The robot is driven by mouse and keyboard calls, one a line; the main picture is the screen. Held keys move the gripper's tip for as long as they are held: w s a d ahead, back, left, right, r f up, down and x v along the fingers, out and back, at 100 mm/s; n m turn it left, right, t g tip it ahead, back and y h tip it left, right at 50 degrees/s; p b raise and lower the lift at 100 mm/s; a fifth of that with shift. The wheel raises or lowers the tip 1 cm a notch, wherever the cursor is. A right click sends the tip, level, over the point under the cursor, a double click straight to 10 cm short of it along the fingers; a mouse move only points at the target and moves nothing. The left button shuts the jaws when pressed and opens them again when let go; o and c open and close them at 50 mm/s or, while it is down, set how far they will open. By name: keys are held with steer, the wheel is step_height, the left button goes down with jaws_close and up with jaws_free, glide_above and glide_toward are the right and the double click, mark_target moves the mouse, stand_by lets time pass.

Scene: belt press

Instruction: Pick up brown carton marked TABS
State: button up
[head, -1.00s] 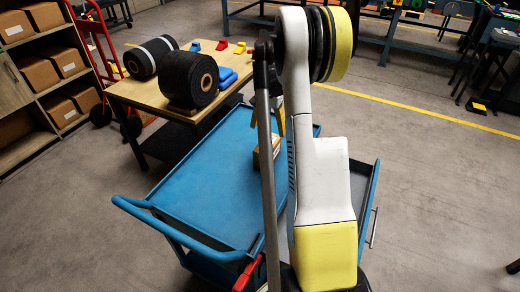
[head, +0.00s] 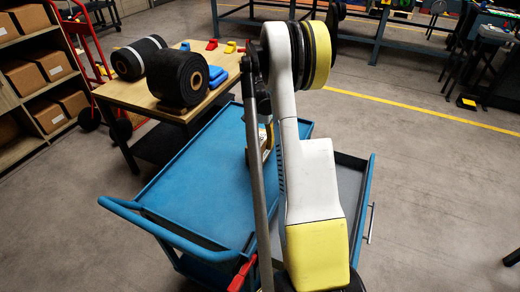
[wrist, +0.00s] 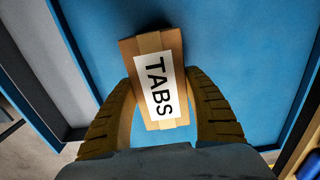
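The brown carton marked TABS (wrist: 174,48) has tan tape and a white label with black letters. In the wrist view it lies between the two fingers of my gripper (wrist: 160,80), slightly turned. The ridged dark-yellow fingers press along its left and right sides, with no clear gap at the tips. In the head view the carton (head: 265,156) is at the right part of the blue cart top (head: 205,195), partly hidden by my arm. Whether it is clear of the surface cannot be told.
The cart has a blue handle (head: 165,232) and an open grey drawer (head: 346,180) on the right. A wooden table (head: 140,96) behind holds black belt rolls (head: 177,77) and small coloured parts. Shelves with cartons (head: 25,77) stand at left.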

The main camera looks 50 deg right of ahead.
steer(key=c, duration=0.4)
steer(key=shift+o, duration=0.2)
steer(key=shift+r, duration=0.1)
steer(key=shift+r, duration=0.15)
step_height(320, 180, up, 4)
steer(key=shift+f+p, duration=0.2)
steer(key=shift+p, duration=0.8)
steer(key=s+d+r+p, duration=0.3)
steer(key=s+d+r, duration=0.4)
steer(key=s, duration=0.2)
steer(key=shift+d, duration=0.15)
steer(key=shift+s, duration=0.1)
